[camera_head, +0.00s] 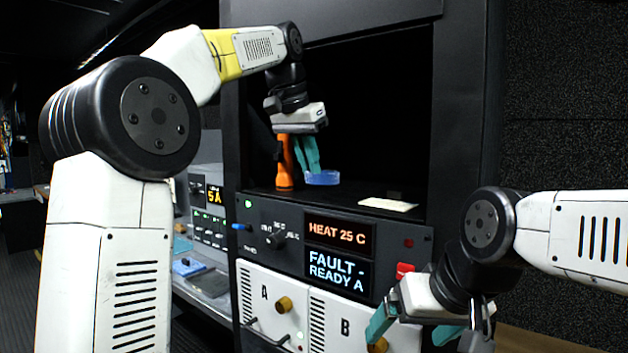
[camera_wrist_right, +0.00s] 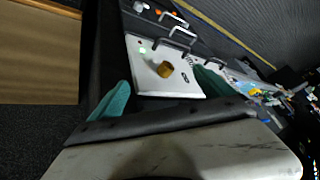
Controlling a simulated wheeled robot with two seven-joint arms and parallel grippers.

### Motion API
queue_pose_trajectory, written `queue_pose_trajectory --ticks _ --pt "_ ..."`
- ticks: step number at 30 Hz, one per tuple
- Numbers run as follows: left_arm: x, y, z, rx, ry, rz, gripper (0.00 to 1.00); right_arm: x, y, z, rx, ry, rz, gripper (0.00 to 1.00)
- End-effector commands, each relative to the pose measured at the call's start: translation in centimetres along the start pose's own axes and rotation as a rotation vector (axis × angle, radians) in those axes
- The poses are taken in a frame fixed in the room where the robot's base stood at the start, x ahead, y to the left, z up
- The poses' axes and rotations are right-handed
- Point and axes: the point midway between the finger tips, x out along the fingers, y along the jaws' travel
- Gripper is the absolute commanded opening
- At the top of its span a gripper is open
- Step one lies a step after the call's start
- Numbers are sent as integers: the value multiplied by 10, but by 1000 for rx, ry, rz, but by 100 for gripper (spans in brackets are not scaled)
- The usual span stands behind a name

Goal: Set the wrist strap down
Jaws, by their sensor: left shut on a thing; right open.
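The wrist strap, a blue ring (camera_head: 323,178), is at the fingertips of my left gripper (camera_head: 311,172), inside the dark rack opening. My left gripper points down with its teal fingers closed on the strap. The strap is at or just above the shelf (camera_head: 340,193); I cannot tell whether it touches. My right gripper (camera_head: 413,333) is open and empty, low in front of the panel marked B. In the right wrist view, its two teal fingers (camera_wrist_right: 165,95) stand wide apart, with a brass knob (camera_wrist_right: 165,69) beyond them.
An orange flashlight (camera_head: 285,162) stands upright on the shelf just left of the strap. A white card (camera_head: 388,203) lies to the right. Below is a control panel (camera_head: 272,222) with displays reading "HEAT 25 C" and "FAULT - READY A". A red switch (camera_head: 405,270) sits above my right gripper.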

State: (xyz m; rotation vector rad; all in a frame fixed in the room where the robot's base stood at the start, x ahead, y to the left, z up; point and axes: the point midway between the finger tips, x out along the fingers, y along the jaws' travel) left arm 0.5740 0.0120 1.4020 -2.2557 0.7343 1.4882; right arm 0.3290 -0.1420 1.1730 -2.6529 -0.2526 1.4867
Motion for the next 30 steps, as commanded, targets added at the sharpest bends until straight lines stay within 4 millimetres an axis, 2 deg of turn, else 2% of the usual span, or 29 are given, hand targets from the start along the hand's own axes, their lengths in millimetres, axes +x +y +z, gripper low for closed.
queue_pose_trajectory --ticks 7,16,28,29,30 --pt "10 -4 -16 0 0 0 0 0 0 0 0 0 0 92" --pt "37 -3 -1 0 -1 0 0 0 0 0 0 0 0 92" --pt "42 -3 1 0 1 0 0 0 0 0 0 0 0 92" --pt "42 -3 1 0 1 0 14 0 0 0 0 0 0 92" --pt "42 -3 1 0 1 0 22 0 0 0 0 0 0 92"
